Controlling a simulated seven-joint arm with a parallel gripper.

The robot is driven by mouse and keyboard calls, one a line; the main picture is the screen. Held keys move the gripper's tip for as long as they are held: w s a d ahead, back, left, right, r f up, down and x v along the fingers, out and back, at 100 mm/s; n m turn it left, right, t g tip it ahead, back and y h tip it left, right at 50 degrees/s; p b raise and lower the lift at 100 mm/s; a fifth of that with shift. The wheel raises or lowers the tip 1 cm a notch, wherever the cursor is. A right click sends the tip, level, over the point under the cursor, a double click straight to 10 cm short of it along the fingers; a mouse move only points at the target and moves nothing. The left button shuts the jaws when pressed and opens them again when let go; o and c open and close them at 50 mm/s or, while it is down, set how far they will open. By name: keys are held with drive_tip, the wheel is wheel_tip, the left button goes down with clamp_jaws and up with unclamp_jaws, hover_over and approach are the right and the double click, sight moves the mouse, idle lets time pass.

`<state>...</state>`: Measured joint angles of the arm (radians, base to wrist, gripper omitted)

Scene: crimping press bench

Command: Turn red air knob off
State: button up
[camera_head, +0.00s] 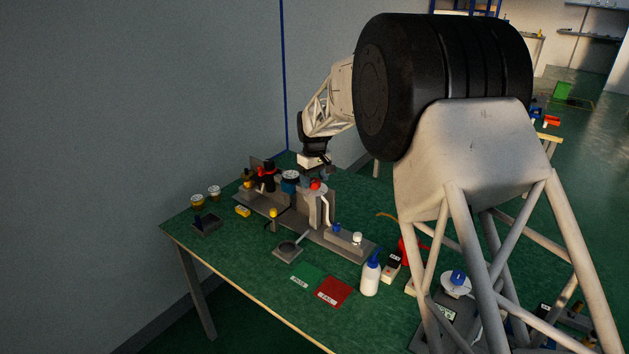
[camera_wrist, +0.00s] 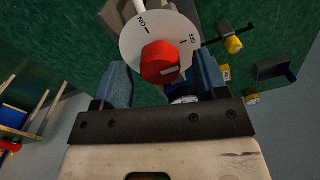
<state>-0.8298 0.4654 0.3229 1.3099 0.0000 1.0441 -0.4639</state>
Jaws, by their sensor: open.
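The red air knob (camera_wrist: 160,58) sits on a round white dial (camera_wrist: 135,45) marked ON and OFF in the wrist view. A pale mark shows on the knob's face near its lower edge; I cannot tell which label it points to. In the head view the red knob (camera_head: 315,184) is on the grey press on the green bench. My gripper (camera_wrist: 162,72) is open and empty, with one blue-grey finger on each side of the knob in the picture and gaps between. In the head view my gripper (camera_head: 318,168) is just above the knob; the exact height is unclear.
Two small jars (camera_head: 197,201) and a dark tray (camera_head: 206,224) stand at the left. A yellow-capped post (camera_head: 273,214) rises close to the press.

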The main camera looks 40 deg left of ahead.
sight(316, 180)
drive_tip(key=shift+r, duration=3.55)
